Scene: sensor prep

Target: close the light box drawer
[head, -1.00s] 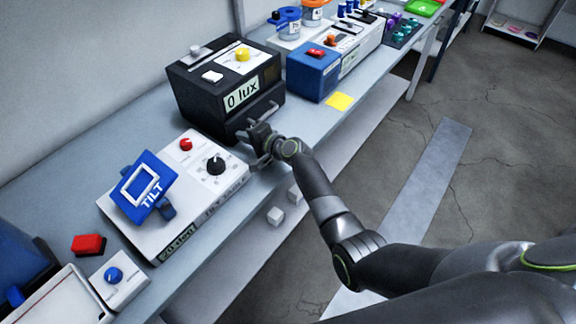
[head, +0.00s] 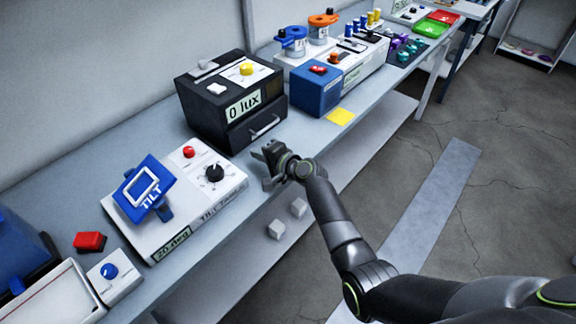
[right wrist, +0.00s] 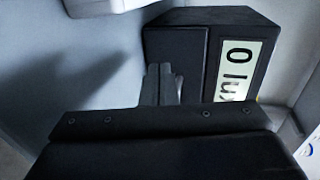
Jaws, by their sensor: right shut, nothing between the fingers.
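The light box (head: 205,105) is a black box on the bench with a "0 lux" label on its front. Its drawer (head: 243,134) is the lower front panel, with a silver bar handle (head: 264,127); it looks flush or nearly flush with the box. My right gripper (head: 265,163) is shut and empty, in front of the drawer and apart from it. In the right wrist view the shut fingers (right wrist: 160,84) point toward the drawer front (right wrist: 175,50) and cover part of it, and the handle is hidden there. My left gripper is out of view.
A white tilt device (head: 190,215) with a blue plate stands left of the light box. A blue box (head: 318,92) and a yellow note (head: 341,117) are to its right. Small white cubes (head: 276,229) lie below the bench edge. Bare bench lies before the drawer.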

